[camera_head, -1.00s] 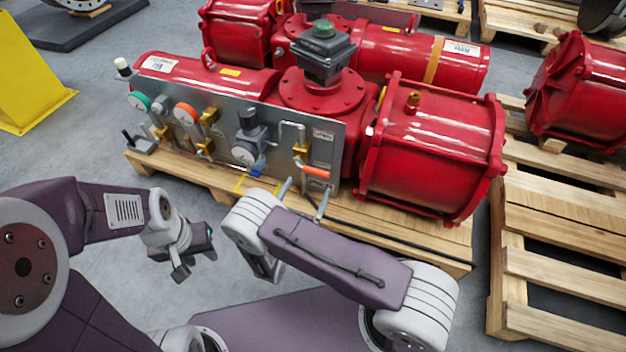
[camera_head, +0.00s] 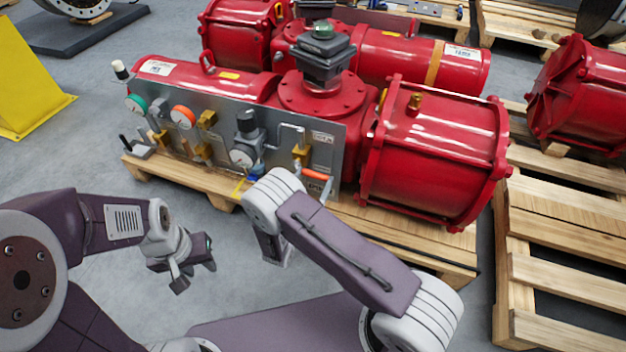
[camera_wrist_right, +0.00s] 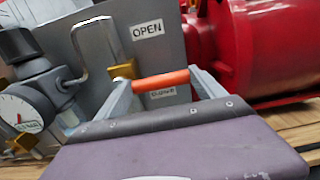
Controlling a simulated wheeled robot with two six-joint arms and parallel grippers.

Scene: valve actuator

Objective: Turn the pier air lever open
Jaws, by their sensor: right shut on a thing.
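The pier air lever, an orange handle on a brass valve, sits at the right end of the grey panel (camera_head: 222,140). The lever (camera_head: 318,174) points right from its valve (camera_head: 301,152), and it also shows in the right wrist view (camera_wrist_right: 160,80). There it lies roughly level, below the OPEN label (camera_wrist_right: 148,30) and just above a partly covered CLOSED label (camera_wrist_right: 163,92). My right gripper (camera_wrist_right: 162,86) is shut on the lever, one finger at each end of the handle. In the head view my forearm hides much of that gripper. My left gripper (camera_head: 194,274) is open and empty above the floor.
The panel carries gauges, a regulator (camera_head: 248,125) and bent tubing left of the lever. The big red cylinder (camera_head: 435,150) stands close on the right. The wooden pallet (camera_head: 400,237) juts out below. Clear floor lies around my left gripper.

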